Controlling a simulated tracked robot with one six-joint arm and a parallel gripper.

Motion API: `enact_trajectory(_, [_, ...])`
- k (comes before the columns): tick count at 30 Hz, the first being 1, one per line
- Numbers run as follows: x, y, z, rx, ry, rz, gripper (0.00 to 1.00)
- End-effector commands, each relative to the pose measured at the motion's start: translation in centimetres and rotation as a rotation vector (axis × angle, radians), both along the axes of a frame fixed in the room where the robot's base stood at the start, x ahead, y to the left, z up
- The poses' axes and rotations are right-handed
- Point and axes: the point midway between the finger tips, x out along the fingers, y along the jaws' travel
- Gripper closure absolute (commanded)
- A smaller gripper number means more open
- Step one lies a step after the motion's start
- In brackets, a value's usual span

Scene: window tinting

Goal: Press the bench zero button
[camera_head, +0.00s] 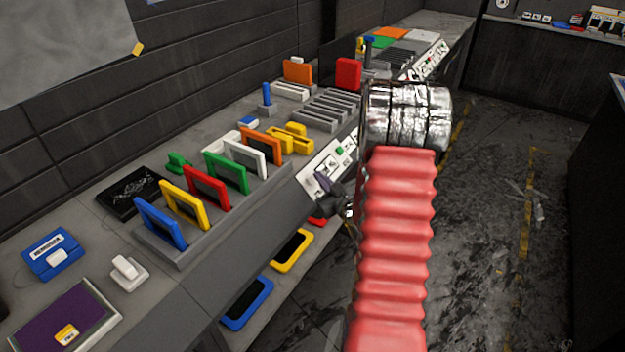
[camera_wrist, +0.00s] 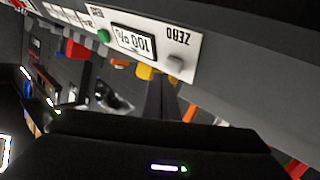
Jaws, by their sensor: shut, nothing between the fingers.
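The bench zero button is a small grey button (camera_wrist: 176,63) beside the word ZERO, on a white panel that appears upside down in the wrist view. My gripper shows there as a dark, narrow pair of fingers (camera_wrist: 159,84), shut and empty. Its tips point toward the panel, just below and left of the button in the picture. I cannot tell whether they touch the panel. In the head view my gripper (camera_head: 324,185) is in front of the white panel (camera_head: 318,170) on the bench front. The button cannot be made out there, and my red arm covers part of the bench.
The same panel carries a display (camera_wrist: 133,41) and a green button (camera_wrist: 103,36). A rack (camera_head: 185,250) of several coloured framed panels stands on the bench, left of my gripper. Yellow (camera_head: 291,250) and blue (camera_head: 246,302) frames lie lower down.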

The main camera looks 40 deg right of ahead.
Motion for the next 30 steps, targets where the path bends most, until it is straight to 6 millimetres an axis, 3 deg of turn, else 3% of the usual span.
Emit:
enact_trajectory(21, [-3.1,-1.1,3.3,0.000,-0.001,-0.001,1.00])
enact_trajectory(30, [-3.3,-1.2,3.5,0.000,0.000,0.000,1.00])
